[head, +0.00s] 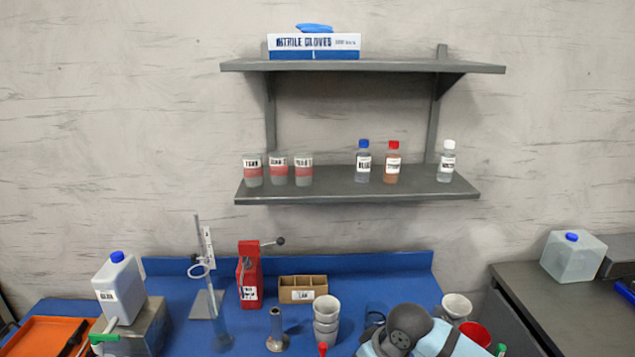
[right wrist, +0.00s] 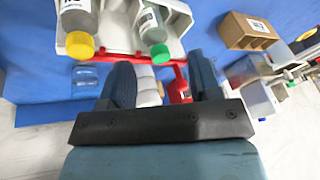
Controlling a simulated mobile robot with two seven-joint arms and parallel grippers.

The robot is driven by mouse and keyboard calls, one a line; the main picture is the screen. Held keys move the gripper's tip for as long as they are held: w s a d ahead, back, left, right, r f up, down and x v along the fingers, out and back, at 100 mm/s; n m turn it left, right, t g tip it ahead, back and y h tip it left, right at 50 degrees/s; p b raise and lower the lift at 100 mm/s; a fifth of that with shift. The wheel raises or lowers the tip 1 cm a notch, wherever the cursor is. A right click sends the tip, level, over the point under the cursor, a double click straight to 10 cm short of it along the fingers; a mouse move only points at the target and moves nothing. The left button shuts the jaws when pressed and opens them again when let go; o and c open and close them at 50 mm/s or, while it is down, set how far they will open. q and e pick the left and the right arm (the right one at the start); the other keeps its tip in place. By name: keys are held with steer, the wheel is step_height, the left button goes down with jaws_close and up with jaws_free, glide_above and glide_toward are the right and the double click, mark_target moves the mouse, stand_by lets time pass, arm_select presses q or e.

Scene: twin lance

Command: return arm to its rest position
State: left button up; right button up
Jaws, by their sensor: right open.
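My right gripper (right wrist: 160,66) shows in the right wrist view with its two dark fingers spread apart. Nothing is clearly held between them. Beyond the fingers lie a white tray (right wrist: 118,35) with a red edge, a bottle with a yellow cap (right wrist: 80,45) and a bottle with a green cap (right wrist: 155,30). A white piece and a red piece show behind the gap, partly hidden by the fingers. In the head view, a light blue and dark part of my arm is at the bottom right; its gripper is not visible there. My left gripper is in neither view.
The blue bench (head: 185,290) holds a red press (head: 249,275), a ring stand (head: 205,265), a cardboard rack (head: 303,289), stacked cups (head: 326,320) and a blue-capped jug (head: 119,287). Wall shelves hold bottles, jars and a glove box (head: 313,46). A grey counter (head: 545,300) is at right.

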steer(key=s+f+t+y, duration=0.1)
steer(key=s+f, duration=0.1)
steer(key=s+f+m+t+p, duration=0.1)
steer(key=s+f+t, duration=0.1)
steer(key=s+f, duration=0.1)
steer(key=s+f+m+t+y, duration=0.1)
steer(key=s+f, duration=0.1)
steer(key=f, duration=0.1)
steer(key=shift+s+a+f+t+y, duration=0.15)
steer(key=shift+s+a+t+y, duration=0.1)
steer(key=shift+a+t+y, duration=0.1)
steer(key=s+d+f+m+t+h+p, duration=0.1)
steer(key=s+d+f+t+h, duration=0.2)
steer(key=s+d, duration=0.7)
steer(key=s+f+t, duration=0.1)
steer(key=s+f, duration=0.1)
steer(key=s, duration=0.2)
steer(key=shift+d+f+m+p, duration=0.15)
steer(key=shift+m+p, duration=0.15)
